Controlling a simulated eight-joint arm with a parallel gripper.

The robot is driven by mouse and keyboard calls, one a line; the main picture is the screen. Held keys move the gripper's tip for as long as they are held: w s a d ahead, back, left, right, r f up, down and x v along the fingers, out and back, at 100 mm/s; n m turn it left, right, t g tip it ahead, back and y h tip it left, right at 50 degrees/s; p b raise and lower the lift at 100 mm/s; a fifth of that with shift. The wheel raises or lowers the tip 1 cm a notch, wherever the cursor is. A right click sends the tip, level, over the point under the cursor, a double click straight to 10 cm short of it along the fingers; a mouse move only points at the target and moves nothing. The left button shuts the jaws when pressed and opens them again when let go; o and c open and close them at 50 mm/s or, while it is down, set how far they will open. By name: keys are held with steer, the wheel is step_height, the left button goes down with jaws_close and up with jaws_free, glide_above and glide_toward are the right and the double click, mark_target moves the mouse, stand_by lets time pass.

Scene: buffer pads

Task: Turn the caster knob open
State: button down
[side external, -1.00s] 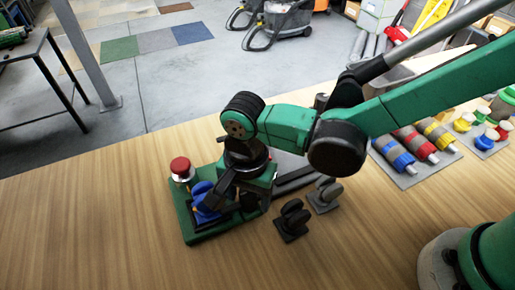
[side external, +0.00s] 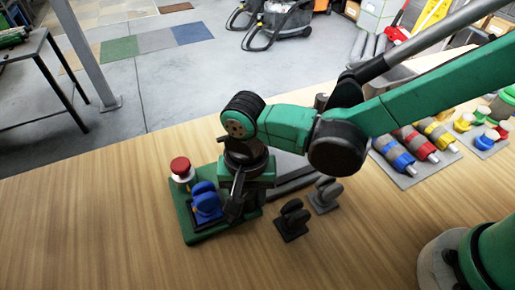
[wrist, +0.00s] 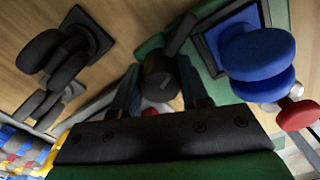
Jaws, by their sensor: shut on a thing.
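A green base plate (side external: 190,233) on the table carries a blue twin-wheeled caster (side external: 206,200) and a red-topped round button (side external: 180,166). My gripper (side external: 236,208) points down at the plate's right part, just right of the blue caster. In the wrist view its fingers (wrist: 160,88) are on either side of a dark round knob (wrist: 159,75) and shut on it. The blue caster (wrist: 258,58) sits right of the fingers there, with the red button (wrist: 298,115) beyond it. The fingers and wrist hide the knob in the side view.
Two dark twin-wheeled casters (side external: 292,218) (side external: 325,194) stand close to the right of the plate. A grey tray with blue, red and yellow cylinders (side external: 415,147) lies at the right, beside several coloured knobs (side external: 485,130). The table (side external: 90,235) left of the plate is clear.

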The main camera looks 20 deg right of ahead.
mark_target(249, 191)
steer(key=n, duration=1.3)
steer(key=shift+n, duration=0.4)
stand_by(0.3)
steer(key=shift+c, duration=2.3)
jaws_free()
steer(key=shift+r, duration=0.1)
steer(key=shift+r, duration=2.7)
